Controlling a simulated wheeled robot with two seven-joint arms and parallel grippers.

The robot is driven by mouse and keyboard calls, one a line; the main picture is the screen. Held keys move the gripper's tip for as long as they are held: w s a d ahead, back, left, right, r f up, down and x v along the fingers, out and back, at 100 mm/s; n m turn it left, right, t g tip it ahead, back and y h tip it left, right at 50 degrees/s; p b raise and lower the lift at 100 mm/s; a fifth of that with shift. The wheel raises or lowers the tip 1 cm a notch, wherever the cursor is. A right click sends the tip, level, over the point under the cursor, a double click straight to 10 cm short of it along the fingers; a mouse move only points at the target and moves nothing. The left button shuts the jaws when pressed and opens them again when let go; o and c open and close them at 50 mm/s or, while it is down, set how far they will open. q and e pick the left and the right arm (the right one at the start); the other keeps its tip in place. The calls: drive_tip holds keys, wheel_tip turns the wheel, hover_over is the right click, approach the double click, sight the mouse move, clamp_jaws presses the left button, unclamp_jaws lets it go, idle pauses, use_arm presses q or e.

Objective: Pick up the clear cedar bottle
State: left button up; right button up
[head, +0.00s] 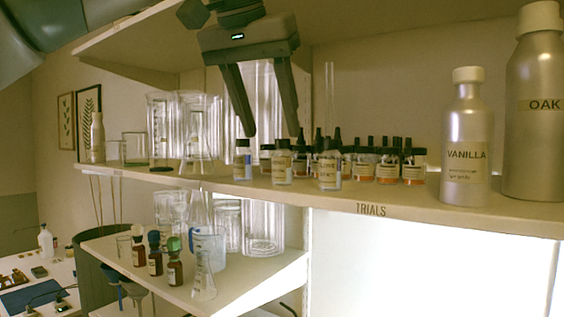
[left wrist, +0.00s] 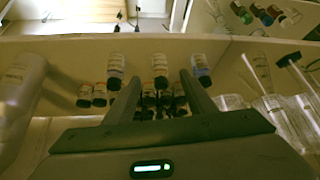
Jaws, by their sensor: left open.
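Three small clear bottles with dark caps stand in a front row on the upper shelf (head: 345,197): a left one (head: 243,165), a middle one (head: 282,170) and a right one (head: 328,172) whose label seems to read LIME. I cannot read which one is cedar. My left gripper (head: 271,135) is open and empty, its fingers pointing down just above the left and middle bottles. In the left wrist view the middle bottle (left wrist: 160,66) shows between the fingertips (left wrist: 160,74), with one clear bottle (left wrist: 115,70) to the left and another (left wrist: 201,70) to the right. My right gripper is not in view.
Several dark-capped amber bottles (head: 388,165) stand behind the front row. Large VANILLA (head: 466,140) and OAK (head: 537,110) bottles stand to the right. Glass beakers and flasks (head: 196,140) stand to the left. A lower shelf (head: 230,285) holds more glassware and small brown bottles.

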sight(279, 146)
use_arm(q)
drive_tip(key=shift+x, duration=1.2)
drive_tip(key=shift+w+d+f, duration=0.1)
drive_tip(key=shift+w+f, duration=0.15)
drive_tip(key=shift+f, duration=0.1)
drive_tip(key=shift+p, duration=0.3)
drive_tip(key=shift+w+d+f+p, duration=0.25)
drive_tip(key=shift+w+p, duration=0.1)
drive_tip(key=shift+p, duration=0.1)
drive_tip(key=p+x, duration=0.1)
drive_tip(key=x, duration=0.2)
drive_tip(key=shift+w+r+p, duration=0.15)
drive_tip(key=shift+w+p, duration=0.1)
drive_tip(key=shift+p, duration=0.1)
drive_tip(key=shift+w+d+f, duration=0.15)
drive_tip(key=shift+w+f, duration=0.15)
drive_tip(key=shift+f, duration=0.3)
